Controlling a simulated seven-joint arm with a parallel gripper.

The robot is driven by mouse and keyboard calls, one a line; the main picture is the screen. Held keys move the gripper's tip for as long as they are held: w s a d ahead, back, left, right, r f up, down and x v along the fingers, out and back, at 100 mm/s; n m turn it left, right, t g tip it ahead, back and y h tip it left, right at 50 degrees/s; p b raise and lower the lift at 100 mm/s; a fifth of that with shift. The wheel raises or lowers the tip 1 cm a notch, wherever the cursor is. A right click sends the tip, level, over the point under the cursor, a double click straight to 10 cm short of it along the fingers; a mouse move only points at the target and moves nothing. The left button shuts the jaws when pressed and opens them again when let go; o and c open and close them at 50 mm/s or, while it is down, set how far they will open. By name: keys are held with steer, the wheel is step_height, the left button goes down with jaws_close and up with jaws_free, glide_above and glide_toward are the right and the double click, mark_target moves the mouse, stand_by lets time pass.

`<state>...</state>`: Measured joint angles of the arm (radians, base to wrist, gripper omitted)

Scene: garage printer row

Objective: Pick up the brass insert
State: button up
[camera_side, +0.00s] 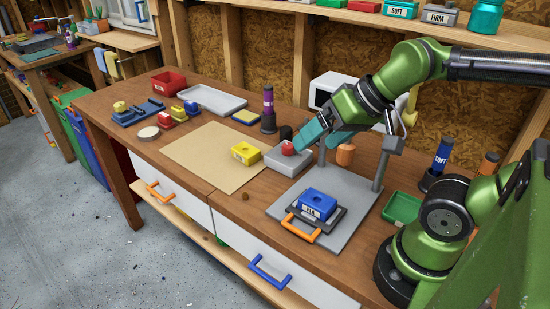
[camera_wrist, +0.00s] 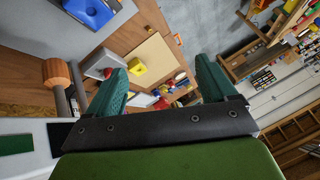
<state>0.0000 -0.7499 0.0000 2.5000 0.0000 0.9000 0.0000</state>
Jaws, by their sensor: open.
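A small brownish-gold piece (camera_side: 245,196), which looks like the brass insert, lies on the bare wood near the bench's front edge. A small golden piece also shows in the wrist view (camera_wrist: 178,39), above the tan mat. My gripper (camera_side: 314,147) has teal fingers and is open and empty. In the side view it is up and to the right of the insert, well apart from it, near the grey block. In the wrist view the open fingers (camera_wrist: 160,66) frame the mat and yellow block.
A grey block (camera_side: 287,161) with a red top piece stands near my fingers. A yellow block (camera_side: 245,153) sits on the tan mat (camera_side: 196,158). A press with posts and a grey base (camera_side: 345,222) holds a blue block (camera_side: 318,204). Wood around the insert is clear.

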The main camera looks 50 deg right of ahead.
steer(key=c, duration=0.7)
steer(key=shift+c, duration=0.2)
steer(key=g+h, duration=0.2)
steer(key=g, duration=0.5)
glide_above(245, 194)
steer(key=f, duration=1.8)
steer(key=shift+w+a, duration=0.1)
steer(key=shift+a, duration=0.1)
steer(key=shift+d+f, duration=0.15)
steer(key=shift+f, duration=1.4)
steer(key=shift+d+f, duration=0.1)
steer(key=shift+f, duration=1.45)
